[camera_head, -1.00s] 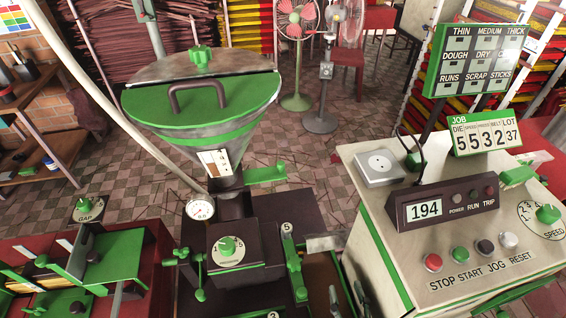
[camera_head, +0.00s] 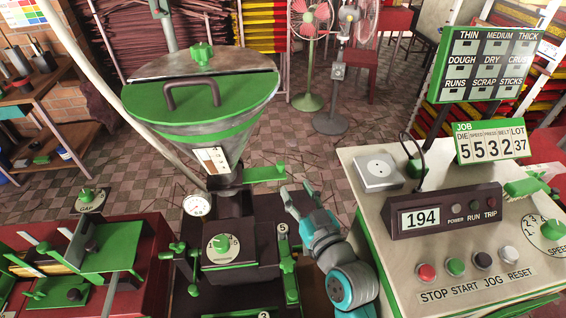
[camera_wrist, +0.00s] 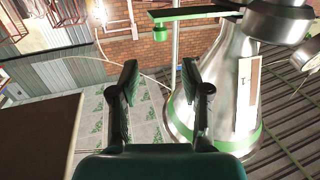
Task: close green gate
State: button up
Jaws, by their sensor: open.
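The green gate handle (camera_head: 265,174) sticks out to the right from the dark neck below the hopper (camera_head: 200,128). A small green knob stands on its outer end. In the wrist view the scene looks turned over, and a green-edged bar with a green knob (camera_wrist: 160,25) reaches out beside the metal cone (camera_wrist: 222,95). My gripper (camera_head: 297,190) is just right of and slightly below the handle's outer end, apart from it. In the wrist view its two dark fingers (camera_wrist: 160,85) are spread with nothing between them.
The control console (camera_head: 365,215) with buttons and displays stands close on the right. Below the gate are a round gauge (camera_head: 197,205), a dial block (camera_head: 222,246) and a green lever (camera_head: 287,262). A red bench (camera_head: 140,290) with green plates is at the left.

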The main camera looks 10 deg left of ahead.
aim_at(282, 166)
jog(key=x, duration=1)
jog(key=shift+w+a, duration=0.2)
jog(key=shift+w, duration=0.05)
grip_shut()
